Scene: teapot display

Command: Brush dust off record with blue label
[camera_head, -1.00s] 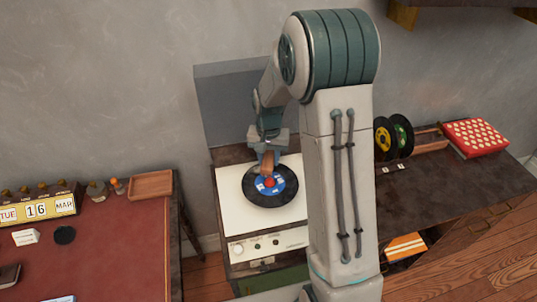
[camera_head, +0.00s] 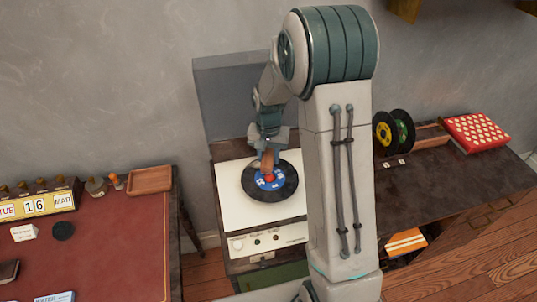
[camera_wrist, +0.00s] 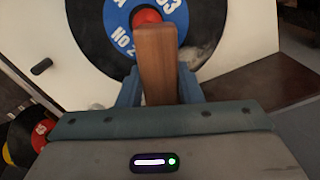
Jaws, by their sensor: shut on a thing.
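The record with the blue label (camera_head: 284,190) lies flat on a white record player (camera_head: 232,200). Its label is blue with white print and a red centre. In the wrist view the record (camera_wrist: 88,35) shows a pale grey dusty patch on its black surface, to the right of the brush. My gripper (camera_head: 267,150) is shut on a wooden-handled brush (camera_head: 267,161). The brush handle (camera_wrist: 157,65) stands between the fingers in the wrist view and covers part of the label and record. The brush's far end is over the record; I cannot tell whether it touches.
Records with yellow and green labels (camera_head: 383,135) stand in a wooden rack on the right table (camera_head: 450,180), beside a red dotted box (camera_head: 476,132). A grey translucent lid (camera_head: 225,100) stands up behind the player. A red-topped desk (camera_head: 120,240) is at left.

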